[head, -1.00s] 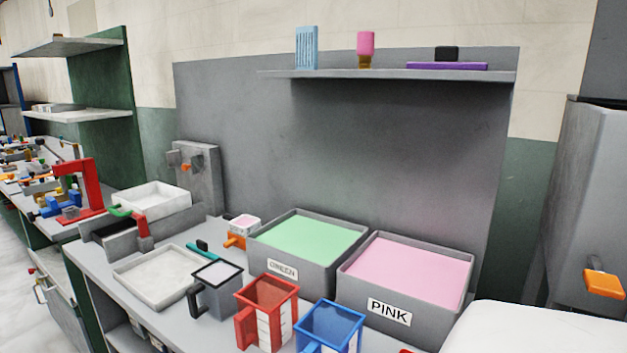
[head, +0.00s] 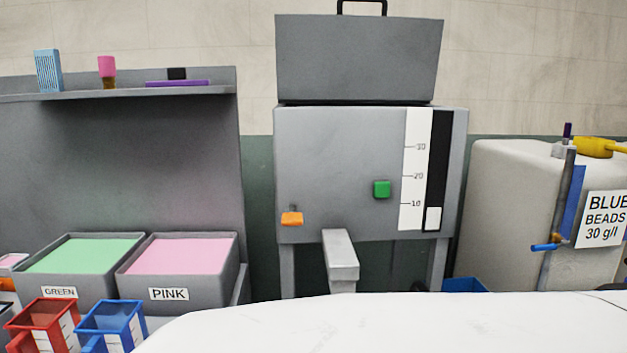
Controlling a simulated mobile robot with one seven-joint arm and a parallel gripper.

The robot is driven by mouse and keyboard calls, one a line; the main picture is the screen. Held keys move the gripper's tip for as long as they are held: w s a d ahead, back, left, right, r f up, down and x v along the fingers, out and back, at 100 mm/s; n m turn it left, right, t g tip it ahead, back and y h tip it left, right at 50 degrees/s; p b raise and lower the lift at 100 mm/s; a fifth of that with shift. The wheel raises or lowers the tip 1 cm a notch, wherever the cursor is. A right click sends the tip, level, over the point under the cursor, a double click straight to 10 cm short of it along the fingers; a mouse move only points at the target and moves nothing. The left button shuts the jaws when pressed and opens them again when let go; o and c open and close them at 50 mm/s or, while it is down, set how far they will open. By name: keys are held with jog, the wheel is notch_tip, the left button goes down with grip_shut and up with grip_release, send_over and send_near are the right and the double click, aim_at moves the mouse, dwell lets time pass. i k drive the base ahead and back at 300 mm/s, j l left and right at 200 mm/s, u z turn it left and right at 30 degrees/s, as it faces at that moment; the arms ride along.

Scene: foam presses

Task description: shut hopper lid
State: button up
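The hopper (head: 335,165) is a large grey box on legs in the middle of the head view. Its lid (head: 358,60) is a grey panel standing up above the hopper's top edge, so the hopper is open. A black handle (head: 362,3) sits on the lid's upper edge, partly cut by the top of the picture. The inside of the hopper is hidden behind its front wall. My gripper is not in view.
The hopper front has a green button (head: 381,189), an orange knob (head: 291,218), a level scale (head: 414,170) and a grey spout (head: 340,255).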

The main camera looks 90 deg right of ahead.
aim_at(339, 56)
jog(key=j+z, duration=0.1)
jog(key=z, duration=2.65)
